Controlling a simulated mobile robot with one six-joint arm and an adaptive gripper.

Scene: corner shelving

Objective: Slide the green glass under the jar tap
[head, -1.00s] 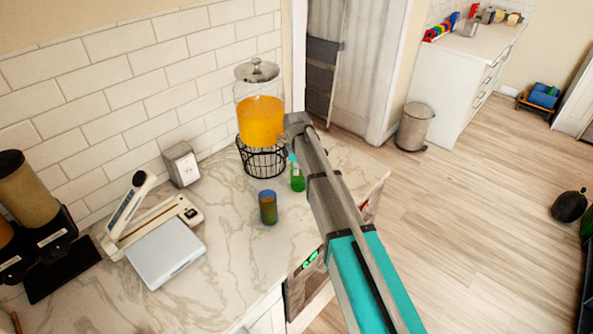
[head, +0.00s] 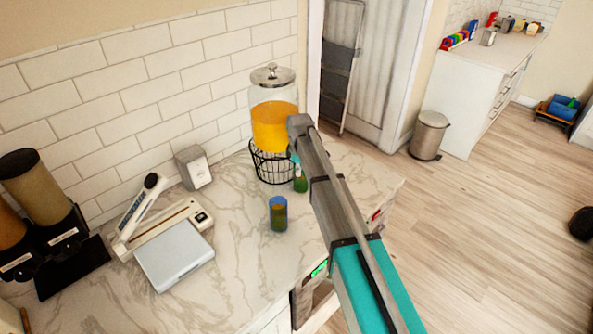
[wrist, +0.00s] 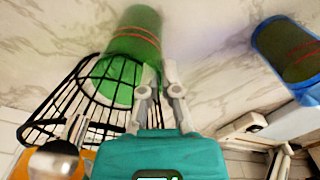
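The green glass (head: 300,182) stands on the counter beside the jar's wire stand, partly hidden by my arm in the head view. In the wrist view the green glass (wrist: 132,45) is large, left of my fingers and partly behind the stand's wires. My gripper (wrist: 162,68) has its fingers drawn together with nothing between them; the left finger is at the glass's side, and contact is not certain. The jar (head: 272,122) holds orange drink on a black wire stand (head: 270,165). A metal part, seemingly the tap (wrist: 52,160), shows at the wrist view's lower left.
A blue glass (head: 278,213) stands in front of the stand, and in the wrist view (wrist: 290,50) it is right of my fingers. A toaster-like box (head: 193,168), a grey scale-like device (head: 175,255) and dispensers (head: 40,195) stand left. The counter's front middle is clear.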

